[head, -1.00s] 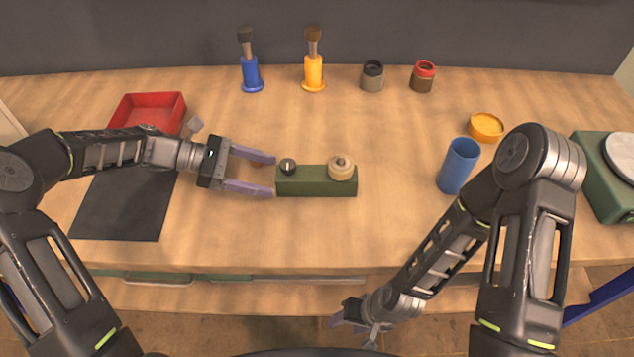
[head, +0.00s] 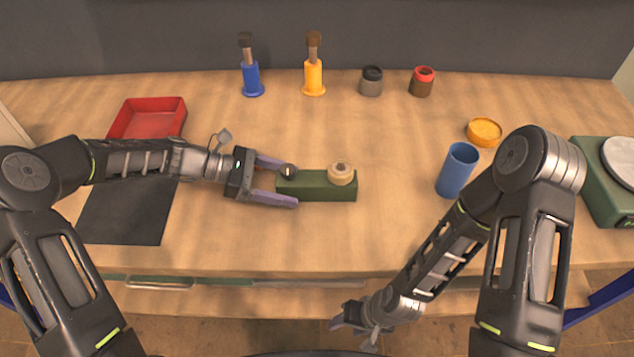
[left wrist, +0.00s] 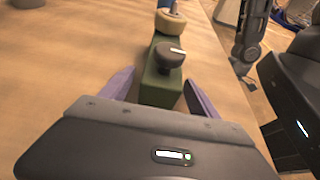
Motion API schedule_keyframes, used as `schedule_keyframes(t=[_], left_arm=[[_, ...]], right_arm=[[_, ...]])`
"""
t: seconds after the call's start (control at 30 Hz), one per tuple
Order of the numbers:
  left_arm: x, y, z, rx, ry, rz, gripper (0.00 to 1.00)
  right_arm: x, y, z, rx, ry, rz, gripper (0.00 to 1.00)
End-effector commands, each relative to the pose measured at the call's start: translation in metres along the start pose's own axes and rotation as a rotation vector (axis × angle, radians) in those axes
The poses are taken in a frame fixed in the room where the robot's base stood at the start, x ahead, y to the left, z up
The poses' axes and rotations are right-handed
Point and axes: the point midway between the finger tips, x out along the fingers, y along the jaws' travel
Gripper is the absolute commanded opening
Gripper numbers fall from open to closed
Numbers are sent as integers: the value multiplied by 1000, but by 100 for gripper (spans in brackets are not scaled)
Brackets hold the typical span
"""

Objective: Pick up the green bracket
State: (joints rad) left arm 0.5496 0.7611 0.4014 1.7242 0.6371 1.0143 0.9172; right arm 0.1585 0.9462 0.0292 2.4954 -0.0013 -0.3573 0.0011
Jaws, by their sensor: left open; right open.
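The green bracket (head: 316,186) is a long low block in the middle of the table. It carries a black knob (head: 288,170) at its left end and a cream round knob (head: 341,173) at its right end. My left gripper (head: 287,184) is open, with its purple fingers on either side of the bracket's left end. In the left wrist view the bracket (left wrist: 163,88) lies between the two spread fingers (left wrist: 160,88), with a gap visible on both sides. My right gripper (head: 352,328) is low in front of the table's edge, away from the bracket.
A red tray (head: 148,119) and a black mat (head: 126,212) lie to the left. A blue cup (head: 457,170), a yellow dish (head: 484,132) and a green scale (head: 606,190) are to the right. Brushes and jars stand at the back. The table behind the bracket is clear.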

Motion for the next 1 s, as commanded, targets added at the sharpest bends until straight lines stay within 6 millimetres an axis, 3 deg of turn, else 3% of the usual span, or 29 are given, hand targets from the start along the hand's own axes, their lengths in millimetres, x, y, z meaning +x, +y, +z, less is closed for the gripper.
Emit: schedule_keyframes(t=[0.2,0.8,1.0], left_arm=[[24,0,1,1,0,0,71],[24,0,0,1,0,1,71],[24,0,0,1,0,1,55]], right_arm=[[-4,-2,0,0,0,0,51],[-4,-1,0,0,0,0,51],[-4,-1,0,0,0,0,51]])
